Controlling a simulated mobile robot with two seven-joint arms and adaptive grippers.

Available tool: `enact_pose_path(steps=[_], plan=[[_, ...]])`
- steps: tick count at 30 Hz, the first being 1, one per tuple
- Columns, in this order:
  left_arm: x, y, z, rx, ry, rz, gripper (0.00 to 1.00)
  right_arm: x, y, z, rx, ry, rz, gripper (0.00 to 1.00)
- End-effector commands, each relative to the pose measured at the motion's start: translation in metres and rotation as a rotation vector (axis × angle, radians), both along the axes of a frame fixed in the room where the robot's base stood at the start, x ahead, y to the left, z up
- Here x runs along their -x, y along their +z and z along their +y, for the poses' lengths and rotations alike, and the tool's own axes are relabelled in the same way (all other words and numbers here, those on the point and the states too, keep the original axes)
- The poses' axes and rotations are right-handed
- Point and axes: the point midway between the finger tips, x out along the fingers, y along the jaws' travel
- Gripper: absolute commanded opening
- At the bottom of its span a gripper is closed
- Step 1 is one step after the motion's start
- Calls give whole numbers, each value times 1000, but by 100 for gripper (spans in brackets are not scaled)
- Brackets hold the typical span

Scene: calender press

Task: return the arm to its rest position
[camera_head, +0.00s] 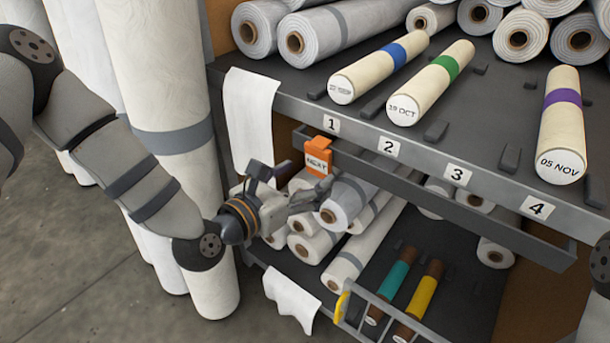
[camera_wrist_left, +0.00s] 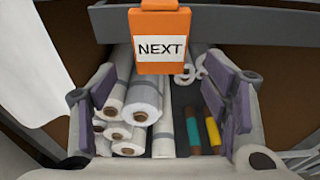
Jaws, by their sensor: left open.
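My left arm (camera_head: 130,170) comes in from the left, in front of the rack. My left gripper (camera_head: 288,192) is open and empty, just below the front rail. The orange NEXT tag (camera_head: 318,157) hangs on that rail under the slot marked 1. In the left wrist view the tag (camera_wrist_left: 160,42) shows between and above the spread fingers of the gripper (camera_wrist_left: 163,112), apart from both. My right gripper is not in view.
On the upper shelf (camera_head: 300,95) lie a blue-banded roll (camera_head: 378,68), a green-banded roll (camera_head: 430,85) and a purple-banded roll (camera_head: 562,125); place 3 is empty. Tall rolls (camera_head: 165,90) stand left. Floor (camera_head: 90,270) is clear at lower left.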

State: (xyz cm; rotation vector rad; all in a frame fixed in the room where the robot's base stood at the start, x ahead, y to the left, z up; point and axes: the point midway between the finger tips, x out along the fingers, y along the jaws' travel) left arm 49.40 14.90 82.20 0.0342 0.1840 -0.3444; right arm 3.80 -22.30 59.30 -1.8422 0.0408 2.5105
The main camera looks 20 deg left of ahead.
Motion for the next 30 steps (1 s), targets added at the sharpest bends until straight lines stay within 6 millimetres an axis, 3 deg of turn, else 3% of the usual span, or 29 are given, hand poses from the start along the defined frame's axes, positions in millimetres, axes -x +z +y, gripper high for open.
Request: enact_pose_path(steps=[6,13,15,17,20,21,23,24,27,30], plan=[[43,9,16,4,3,2,69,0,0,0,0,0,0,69],[61,13,22,1,0,-1,69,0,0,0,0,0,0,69],[64,8,20,-29,-13,8,69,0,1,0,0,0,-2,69],[74,-10,14,-139,-60,41,69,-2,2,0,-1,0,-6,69],[118,-69,-1,-521,-278,130,69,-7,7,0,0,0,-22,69],[146,-97,-5,-711,-420,164,69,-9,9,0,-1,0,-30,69],[193,-135,-4,-984,-677,191,69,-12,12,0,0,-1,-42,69],[227,-156,0,-1147,-873,192,69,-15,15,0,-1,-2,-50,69],[309,-191,21,-1445,-1398,126,69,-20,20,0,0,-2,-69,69],[373,-203,45,-1567,-1864,-9,69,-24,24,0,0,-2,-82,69]])
